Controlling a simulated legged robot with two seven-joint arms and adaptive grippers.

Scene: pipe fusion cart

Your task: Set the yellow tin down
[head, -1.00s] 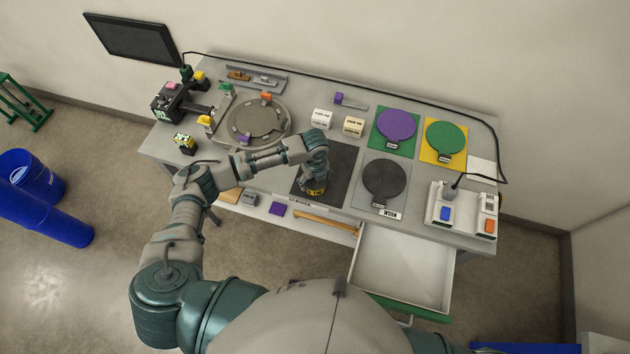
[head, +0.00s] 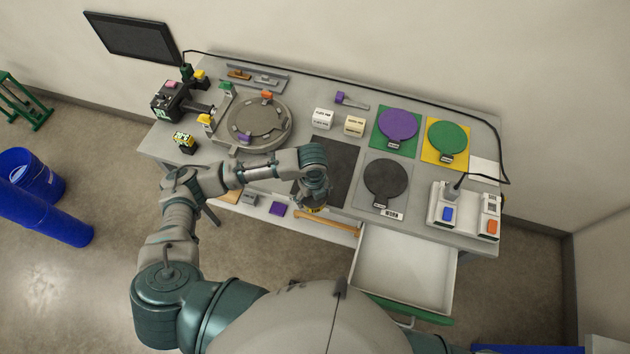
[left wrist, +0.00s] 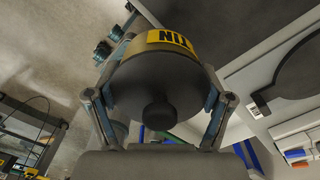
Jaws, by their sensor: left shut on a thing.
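The yellow tin (left wrist: 157,80) fills the middle of the left wrist view, with a dark round lid and knob facing the camera and a yellow label reading "TIN". My left gripper (left wrist: 160,100) is shut on it, one finger on each side. In the head view, the left gripper (head: 314,200) is at the front edge of the dark mat (head: 338,165). Only a thin yellow and dark part of the tin (head: 313,209) shows below the gripper there. I cannot tell whether the tin touches anything beneath it. My right gripper is not in view.
A grey plate with a black disc (head: 385,180) lies right of the mat. An open white drawer (head: 405,270) juts out at the front right. A round grey fixture (head: 256,122) stands left of the mat. The mat's middle and back look clear.

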